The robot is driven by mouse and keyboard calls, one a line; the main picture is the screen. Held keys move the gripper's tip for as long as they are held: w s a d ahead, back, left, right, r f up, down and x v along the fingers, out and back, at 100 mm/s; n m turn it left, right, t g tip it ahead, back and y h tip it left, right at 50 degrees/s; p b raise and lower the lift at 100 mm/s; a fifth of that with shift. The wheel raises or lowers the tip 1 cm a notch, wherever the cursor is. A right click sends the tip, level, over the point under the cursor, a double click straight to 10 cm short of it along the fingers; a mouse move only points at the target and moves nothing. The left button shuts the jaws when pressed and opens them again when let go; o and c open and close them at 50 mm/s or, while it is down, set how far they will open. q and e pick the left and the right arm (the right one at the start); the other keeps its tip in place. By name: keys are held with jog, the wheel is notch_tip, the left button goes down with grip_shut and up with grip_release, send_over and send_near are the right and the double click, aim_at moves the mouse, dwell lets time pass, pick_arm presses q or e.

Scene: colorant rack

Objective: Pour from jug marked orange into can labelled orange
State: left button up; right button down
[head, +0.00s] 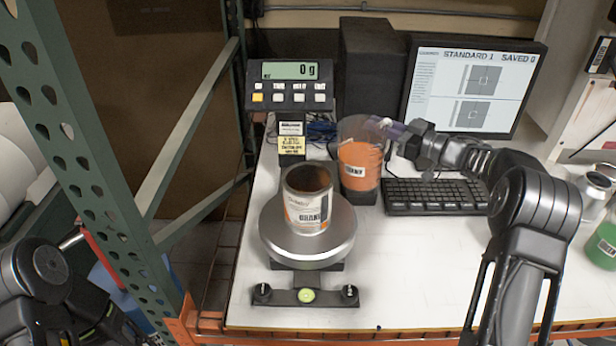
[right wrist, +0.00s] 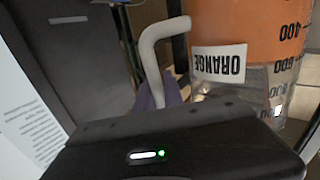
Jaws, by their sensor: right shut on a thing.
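The jug marked orange (head: 360,165) is a clear jug with orange liquid, behind and right of the scale in the head view. It looks about upright; I cannot tell if it is clear of the table. My right gripper (head: 392,130) is shut on its handle at the jug's right side. In the right wrist view the jug (right wrist: 245,35) appears inverted, with its label, volume marks and pale handle (right wrist: 157,50) showing. The can labelled orange (head: 308,205) stands open on the scale pan (head: 335,250), left of and nearer than the jug. My left gripper is out of view.
The scale display (head: 290,70) reads 0 g. A keyboard (head: 435,196) and monitor (head: 475,88) stand right of the jug. A green container (head: 602,245) and metal cans (head: 594,188) are at the right edge. A green rack post (head: 95,170) stands at left.

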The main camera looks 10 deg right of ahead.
aim_at(372, 117)
jog(key=shift+s+a+r+n, duration=0.1)
jog(key=shift+a+r+n, duration=0.2)
jog(key=shift+n, duration=0.2)
jog(key=shift+s+a+r+n+h, duration=0.15)
jog(key=shift+s+a+r+n, duration=0.1)
jog(key=shift+a+r+n, duration=0.3)
jog(key=shift+s+a+r+n+h, duration=0.2)
jog(key=shift+a+r+n, duration=0.15)
jog(key=shift+r+n, duration=0.35)
jog(key=s+a+r+n, duration=0.1)
jog(key=a+r+n, duration=0.2)
jog(key=r, duration=0.3)
jog(key=shift+s+a+h, duration=0.25)
jog(key=shift+s+h, duration=0.1)
jog(key=shift+s, duration=0.05)
jog(key=shift+s+a+n+g, duration=0.1)
jog(key=shift+a+n+g, duration=0.05)
jog(key=shift+n+g, duration=0.15)
jog(key=shift+s+a+r, duration=0.1)
jog(key=shift+a+r, duration=0.05)
jog(key=shift+a, duration=0.1)
